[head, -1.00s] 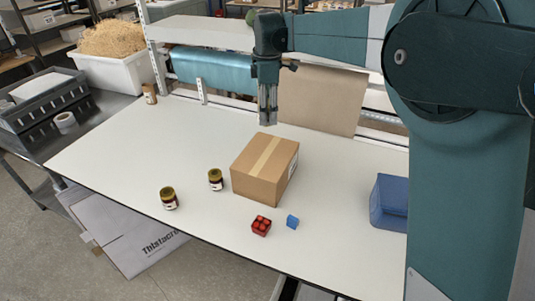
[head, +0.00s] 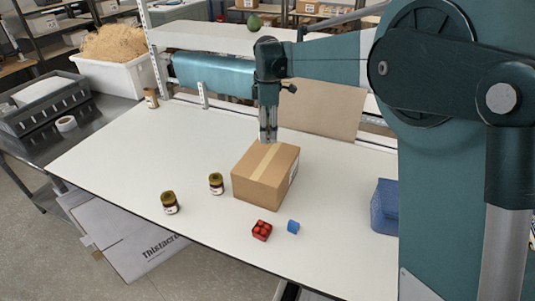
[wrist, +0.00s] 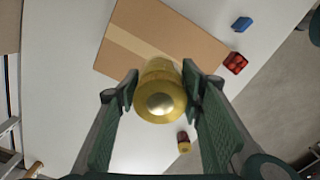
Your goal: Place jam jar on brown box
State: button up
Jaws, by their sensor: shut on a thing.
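My gripper (head: 267,138) is at the back edge of the brown box (head: 265,178) in the head view, pointing down. In the wrist view my gripper (wrist: 160,88) is shut on a jar with a round gold lid (wrist: 160,102), seen lid-on. This jar overlaps the edge of the brown box (wrist: 150,45) in that view; I cannot tell whether it touches the box. In the head view I cannot make out the held jar. The closed, taped box lies flat on the white table.
A blue bin (head: 384,207) stands right.

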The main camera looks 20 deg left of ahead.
jog(key=shift+f, duration=2.55)
jog(key=shift+f, duration=0.1)
jog(key=shift+f, duration=1.8)
jog(key=shift+f, duration=0.1)
jog(key=o, duration=1)
jog(key=shift+o, duration=0.4)
jog(key=shift+r+p, duration=0.2)
jog(key=shift+p, duration=0.1)
notch_tip(320, 180, up, 12)
jog(key=shift+f+b, duration=0.1)
jog(key=shift+b, duration=0.35)
